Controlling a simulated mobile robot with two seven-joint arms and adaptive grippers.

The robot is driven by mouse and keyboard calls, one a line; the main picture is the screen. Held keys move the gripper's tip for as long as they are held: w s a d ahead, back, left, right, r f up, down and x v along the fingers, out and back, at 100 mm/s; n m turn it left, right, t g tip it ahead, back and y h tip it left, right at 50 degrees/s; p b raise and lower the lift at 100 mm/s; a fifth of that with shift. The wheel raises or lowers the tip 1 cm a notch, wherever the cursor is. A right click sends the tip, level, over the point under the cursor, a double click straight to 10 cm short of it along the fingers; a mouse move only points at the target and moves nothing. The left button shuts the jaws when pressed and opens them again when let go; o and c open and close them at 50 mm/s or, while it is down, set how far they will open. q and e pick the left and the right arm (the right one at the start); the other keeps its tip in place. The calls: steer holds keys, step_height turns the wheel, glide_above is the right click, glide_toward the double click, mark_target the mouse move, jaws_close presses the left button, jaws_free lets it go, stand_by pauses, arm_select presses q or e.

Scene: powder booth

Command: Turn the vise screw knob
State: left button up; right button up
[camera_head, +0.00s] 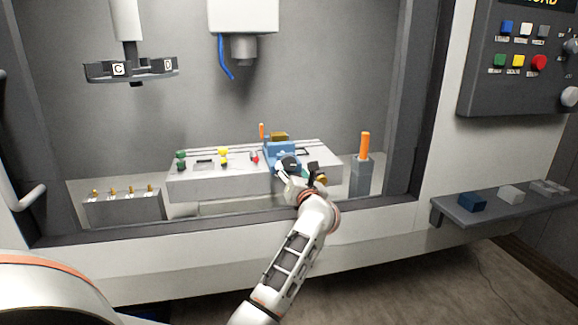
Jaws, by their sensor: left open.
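The blue vise (281,150) sits on the right part of the grey machine table (225,184), with a brass-coloured block (279,136) at its top. My left gripper (301,167) is open, with its dark fingers right in front of the vise's near side. I cannot tell whether the fingers touch the knob or the vise. My right gripper is not in view.
Green, yellow and red small parts lie on the table's left half. An orange-handled tool stands in a grey holder (362,177) on the right. A rack (124,208) stands front left. A tool carousel (131,68) and spindle (243,48) hang above. A shelf (500,205) holds blocks.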

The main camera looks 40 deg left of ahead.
mark_target(289, 165)
arm_select(q)
steer(key=shift+b+x, duration=0.3)
steer(key=shift+x, duration=2.5)
steer(key=c, duration=1.1)
